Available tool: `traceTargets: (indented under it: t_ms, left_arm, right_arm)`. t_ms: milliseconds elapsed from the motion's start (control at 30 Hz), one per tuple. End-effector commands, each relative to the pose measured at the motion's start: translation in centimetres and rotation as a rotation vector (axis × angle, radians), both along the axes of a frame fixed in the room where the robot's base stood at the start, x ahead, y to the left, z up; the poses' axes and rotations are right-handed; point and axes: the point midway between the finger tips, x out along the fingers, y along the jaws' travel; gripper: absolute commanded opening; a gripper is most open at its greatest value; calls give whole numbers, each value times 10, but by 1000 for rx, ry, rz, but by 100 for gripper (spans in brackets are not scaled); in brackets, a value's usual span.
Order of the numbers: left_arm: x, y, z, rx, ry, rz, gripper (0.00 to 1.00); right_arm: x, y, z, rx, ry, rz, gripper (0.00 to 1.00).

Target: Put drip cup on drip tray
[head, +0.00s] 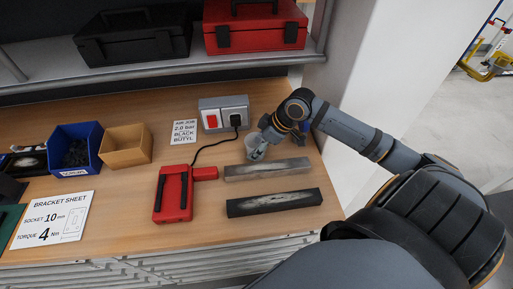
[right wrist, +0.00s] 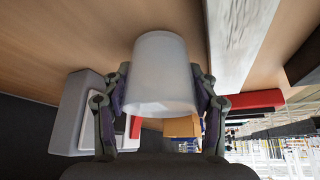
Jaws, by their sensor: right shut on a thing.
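The drip cup is a small whitish, tapered cup (head: 253,154); it fills the middle of the right wrist view (right wrist: 160,65). My right gripper (head: 261,143) is shut on it, with one finger on each side of the cup in the right wrist view (right wrist: 162,92). The cup is at the bench, just behind the left part of a long grey bar-like piece (head: 266,170); I cannot tell whether it touches the bench top. A similar black piece (head: 274,203) lies in front. I cannot tell which thing is the drip tray. My left gripper is not in view.
A grey socket box (head: 223,115) with a black cable stands behind left of the cup. A red device (head: 173,194), a cardboard bin (head: 125,147) and a blue bin (head: 75,147) are to the left. A white wall panel (head: 362,50) bounds the right.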

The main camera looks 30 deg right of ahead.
Motion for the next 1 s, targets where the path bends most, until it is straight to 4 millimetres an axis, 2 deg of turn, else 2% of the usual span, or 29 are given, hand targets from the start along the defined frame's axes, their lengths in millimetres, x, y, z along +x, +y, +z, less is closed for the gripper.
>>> traceTargets:
  t_ms: [400,433,500,767,1000]
  left_arm:
    - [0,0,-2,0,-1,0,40]
    - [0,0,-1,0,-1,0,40]
    - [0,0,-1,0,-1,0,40]
    - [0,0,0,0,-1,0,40]
    - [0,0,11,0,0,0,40]
  right_arm:
    - [0,0,-10,-1,-1,0,37]
    - [0,0,-9,-2,-2,1,61]
    - [0,0,-9,-2,-2,1,69]
    - [0,0,-9,-2,-2,1,69]
    - [-5,-7,7,-11,-1,2,69]
